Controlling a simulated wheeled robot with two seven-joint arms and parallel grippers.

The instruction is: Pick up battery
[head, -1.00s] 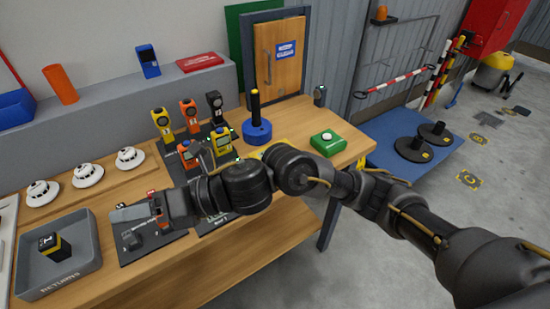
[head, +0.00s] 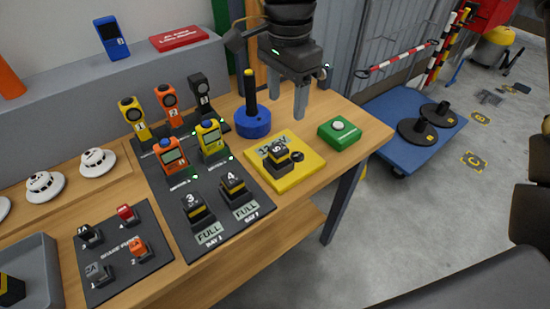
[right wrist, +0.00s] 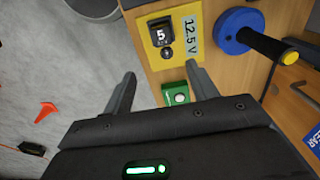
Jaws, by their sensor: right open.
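A black battery marked 5 (head: 278,157) with a yellow band sits on the yellow tester plate (head: 312,168); the right wrist view shows it too (right wrist: 162,34), beside a 12.5 V display. Batteries marked 3 (head: 197,211) and 4 (head: 234,188) stand on the dark bay board, each behind a FULL label. Another black and yellow battery (head: 10,289) lies in the grey tray at the lower left, partly cut off. My right gripper (head: 286,103) is open and empty, pointing down above the table behind the yellow plate. My left gripper is not in view.
A blue base with a black post (head: 252,122) stands close left of my right gripper. A green box with a white button (head: 339,132) is to the right. Several handheld detectors (head: 172,155) stand behind the bays. A board with small coloured blocks (head: 123,250) is at left.

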